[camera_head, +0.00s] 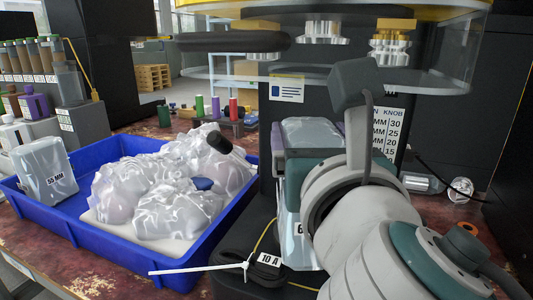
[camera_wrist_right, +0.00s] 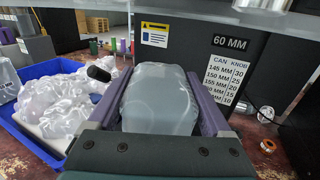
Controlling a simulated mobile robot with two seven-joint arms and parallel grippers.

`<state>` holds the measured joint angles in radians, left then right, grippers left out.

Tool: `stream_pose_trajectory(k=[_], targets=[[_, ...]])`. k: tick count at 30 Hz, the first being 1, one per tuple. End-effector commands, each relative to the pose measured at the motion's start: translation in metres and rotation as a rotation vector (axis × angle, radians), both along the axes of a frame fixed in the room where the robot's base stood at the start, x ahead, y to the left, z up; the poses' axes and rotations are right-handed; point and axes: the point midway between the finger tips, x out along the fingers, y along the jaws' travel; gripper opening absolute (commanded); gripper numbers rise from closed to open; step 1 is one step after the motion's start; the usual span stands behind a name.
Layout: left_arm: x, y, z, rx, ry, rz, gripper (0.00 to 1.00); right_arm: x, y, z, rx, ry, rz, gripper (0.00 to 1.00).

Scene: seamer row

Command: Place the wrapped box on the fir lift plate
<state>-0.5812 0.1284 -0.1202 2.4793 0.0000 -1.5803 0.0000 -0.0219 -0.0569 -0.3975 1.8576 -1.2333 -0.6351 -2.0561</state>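A wrapped box (camera_wrist_right: 158,100) in cloudy clear film is between the two purple fingers of my right gripper (camera_wrist_right: 160,80), which appear closed on its sides. In the head view the wrapped box (camera_head: 308,131) shows above the teal gripper body, and a pale wrapped part with a partly hidden label shows below it. My right gripper (camera_head: 312,155) is in front of the black machine, its wrist covering much of the area. I cannot make out a fir lift plate; it may be hidden behind my arm. My left gripper is not in view.
A blue tray (camera_head: 132,270) at left holds bagged clear items and a wrapped box (camera_head: 45,172) marked 55 MM. Machine heads (camera_head: 322,42) and a clear guard hang above. A black cable coil (camera_head: 252,266) lies in front. A knob chart (camera_wrist_right: 226,78) is on the machine.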

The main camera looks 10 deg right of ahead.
Motion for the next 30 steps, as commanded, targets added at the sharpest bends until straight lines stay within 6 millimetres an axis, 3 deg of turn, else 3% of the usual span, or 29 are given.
stream_pose_trajectory(k=[5,6,9,20,30], targets=[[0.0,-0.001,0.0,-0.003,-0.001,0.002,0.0,-0.001,0.0,-0.005,-0.005,0.013,-0.003,0.0],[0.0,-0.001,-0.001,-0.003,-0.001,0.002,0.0,-0.001,0.0,-0.007,-0.005,0.017,-0.003,0.86],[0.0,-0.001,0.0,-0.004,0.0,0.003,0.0,-0.001,0.0,-0.007,-0.005,0.016,-0.003,0.97],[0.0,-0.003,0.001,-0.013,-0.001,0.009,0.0,-0.008,0.002,-0.005,-0.004,0.013,-0.001,1.0],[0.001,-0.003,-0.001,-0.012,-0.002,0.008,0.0,-0.076,0.015,-0.007,-0.003,0.014,-0.001,1.0]])
